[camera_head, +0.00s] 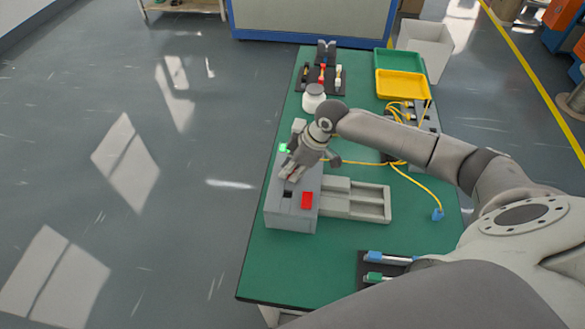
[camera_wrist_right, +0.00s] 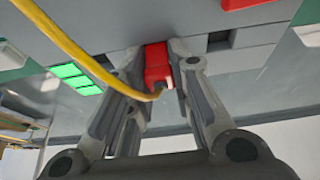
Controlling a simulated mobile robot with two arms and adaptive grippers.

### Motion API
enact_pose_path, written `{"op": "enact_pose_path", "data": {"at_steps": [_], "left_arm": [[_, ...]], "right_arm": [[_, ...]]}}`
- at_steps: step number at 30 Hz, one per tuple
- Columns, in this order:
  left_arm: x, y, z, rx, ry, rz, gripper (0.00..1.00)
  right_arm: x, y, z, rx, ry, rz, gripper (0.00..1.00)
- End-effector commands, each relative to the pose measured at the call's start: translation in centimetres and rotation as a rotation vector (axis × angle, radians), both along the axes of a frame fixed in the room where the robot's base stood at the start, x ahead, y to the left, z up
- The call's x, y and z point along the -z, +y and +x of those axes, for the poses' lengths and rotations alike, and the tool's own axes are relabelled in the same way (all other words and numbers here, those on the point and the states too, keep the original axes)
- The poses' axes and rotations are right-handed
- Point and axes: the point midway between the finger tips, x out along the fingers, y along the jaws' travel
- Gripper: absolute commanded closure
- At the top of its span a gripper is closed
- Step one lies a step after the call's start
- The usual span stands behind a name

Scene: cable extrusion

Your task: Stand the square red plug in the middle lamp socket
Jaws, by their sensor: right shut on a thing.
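My right gripper (camera_head: 287,176) is low over the grey socket box (camera_head: 290,220). In the wrist view, its fingers (camera_wrist_right: 160,62) are shut on the square red plug (camera_wrist_right: 157,68), and a yellow cable (camera_wrist_right: 75,50) runs to the plug's near end. The plug's far end is at the box face; I cannot tell whether it is in a socket. A dark socket opening (camera_wrist_right: 219,41) shows just right of the fingers, and in the head view a dark opening (camera_head: 288,195) lies in front of them. My left gripper is not in view.
A grey slotted fixture (camera_head: 358,200) stands to the right. The yellow cable (camera_head: 410,178) crosses the green table (camera_head: 340,255) to a blue plug (camera_head: 437,214). A white jar (camera_head: 314,98) stands behind.

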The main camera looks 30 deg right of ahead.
Motion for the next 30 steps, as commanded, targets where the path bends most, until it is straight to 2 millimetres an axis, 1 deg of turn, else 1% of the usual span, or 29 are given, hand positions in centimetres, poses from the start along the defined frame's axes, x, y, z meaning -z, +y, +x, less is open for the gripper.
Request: {"op": "enact_pose_path", "data": {"at_steps": [1,4,5,9,11,30], "left_arm": [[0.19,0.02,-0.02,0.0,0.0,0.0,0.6],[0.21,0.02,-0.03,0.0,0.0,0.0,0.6],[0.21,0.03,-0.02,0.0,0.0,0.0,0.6],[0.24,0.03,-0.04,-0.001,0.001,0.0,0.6],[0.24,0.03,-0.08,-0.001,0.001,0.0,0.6],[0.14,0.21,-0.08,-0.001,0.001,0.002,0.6]], "right_arm": [[1.4,0.02,-0.87,-0.003,0.027,-0.007,0.96],[1.43,0.0,-0.87,-0.002,0.028,-0.008,0.96],[1.44,0.0,-0.86,-0.002,0.028,-0.008,0.79],[1.47,0.0,-0.87,-0.002,0.028,-0.008,0.61],[1.47,-0.03,-0.89,-0.002,0.029,-0.008,0.55],[1.08,-0.26,-0.91,-0.002,0.028,-0.012,0.55]]}}
